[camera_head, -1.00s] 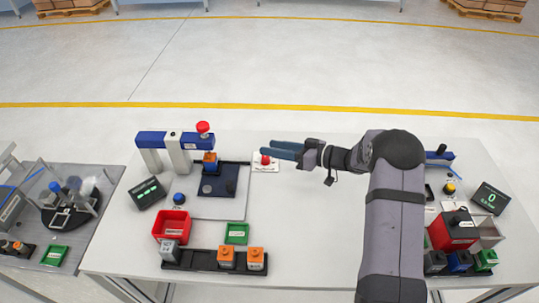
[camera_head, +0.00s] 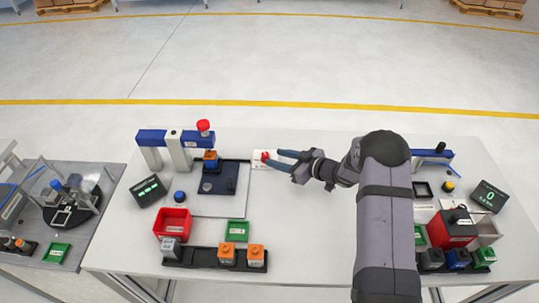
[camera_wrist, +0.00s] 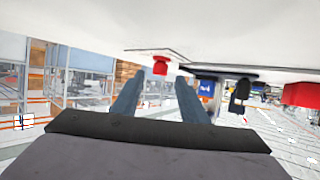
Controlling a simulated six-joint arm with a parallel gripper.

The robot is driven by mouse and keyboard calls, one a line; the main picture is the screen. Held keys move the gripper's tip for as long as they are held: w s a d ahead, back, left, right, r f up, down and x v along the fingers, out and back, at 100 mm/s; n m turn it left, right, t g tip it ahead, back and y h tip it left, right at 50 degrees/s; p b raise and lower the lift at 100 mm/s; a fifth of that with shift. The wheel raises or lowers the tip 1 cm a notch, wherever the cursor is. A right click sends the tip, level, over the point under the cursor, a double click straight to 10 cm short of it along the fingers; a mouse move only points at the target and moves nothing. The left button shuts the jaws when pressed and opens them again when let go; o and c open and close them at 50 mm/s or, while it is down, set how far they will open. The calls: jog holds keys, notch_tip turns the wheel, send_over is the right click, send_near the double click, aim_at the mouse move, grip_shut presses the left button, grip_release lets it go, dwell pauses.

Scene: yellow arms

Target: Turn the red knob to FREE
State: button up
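The red knob (camera_head: 264,156) sits on a small white plate (camera_head: 258,166) near the table's far edge, left of my arm. In the wrist view the red knob (camera_wrist: 160,66) appears centred in the gap between my two blue fingers, at about the level of their tips or just beyond. My gripper (camera_head: 273,157) is open and low over the table, its fingers pointing left at the knob. The fingers also show in the wrist view (camera_wrist: 158,80), spread apart with nothing held. No contact with the knob is visible. The plate's lettering is too small to read.
Left of the knob stands a blue-topped press (camera_head: 177,138) with a red button (camera_head: 203,126) and a dark fixture (camera_head: 222,178). A red bin (camera_head: 172,223), green tray (camera_head: 237,231) and block rack (camera_head: 190,258) lie nearer. The table's middle is clear.

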aim_at(268, 156)
jog(key=shift+p+x, duration=0.55)
jog(key=shift+x, duration=1.75)
grip_shut()
